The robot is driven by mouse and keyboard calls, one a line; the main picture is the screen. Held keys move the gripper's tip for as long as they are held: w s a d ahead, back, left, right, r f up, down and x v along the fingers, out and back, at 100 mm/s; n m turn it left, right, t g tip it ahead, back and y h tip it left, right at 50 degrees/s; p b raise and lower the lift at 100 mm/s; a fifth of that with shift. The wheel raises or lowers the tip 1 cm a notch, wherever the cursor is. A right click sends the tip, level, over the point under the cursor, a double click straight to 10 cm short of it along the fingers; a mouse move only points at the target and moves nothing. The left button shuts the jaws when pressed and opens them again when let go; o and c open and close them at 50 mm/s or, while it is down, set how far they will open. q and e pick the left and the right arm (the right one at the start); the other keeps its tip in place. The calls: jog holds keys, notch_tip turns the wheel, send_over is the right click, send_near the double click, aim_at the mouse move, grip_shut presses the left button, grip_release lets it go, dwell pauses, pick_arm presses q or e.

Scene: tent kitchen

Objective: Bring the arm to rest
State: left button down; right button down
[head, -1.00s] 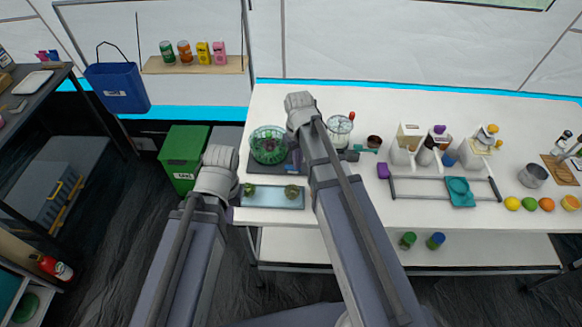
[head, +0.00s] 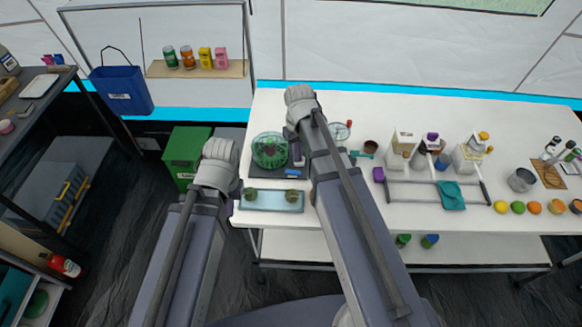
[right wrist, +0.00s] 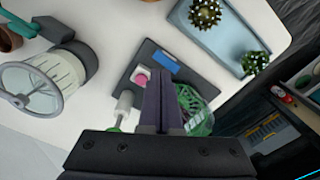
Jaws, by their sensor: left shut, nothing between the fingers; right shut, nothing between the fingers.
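My two arms reach up from the bottom of the head view, both folded with their grey elbows raised. My left gripper (head: 236,188) is mostly hidden behind its own arm, left of the pale blue tray (head: 285,203). My right gripper (head: 298,153) shows only partly beside its arm, over the table near the green wire bowl (head: 269,150). In the right wrist view its dark fingers (right wrist: 161,100) are shut together and empty. They appear in front of a dark scale with a blue display (right wrist: 166,61).
The white table (head: 350,98) holds a teal cloth (head: 452,195) on a rack, a metal pot (head: 521,179) and several fruits on the right. A green bin (head: 184,155) and a dark shelf stand to the left. Dark floor is clear between the shelf and my left arm.

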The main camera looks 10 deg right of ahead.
jog(key=shift+r, duration=0.45)
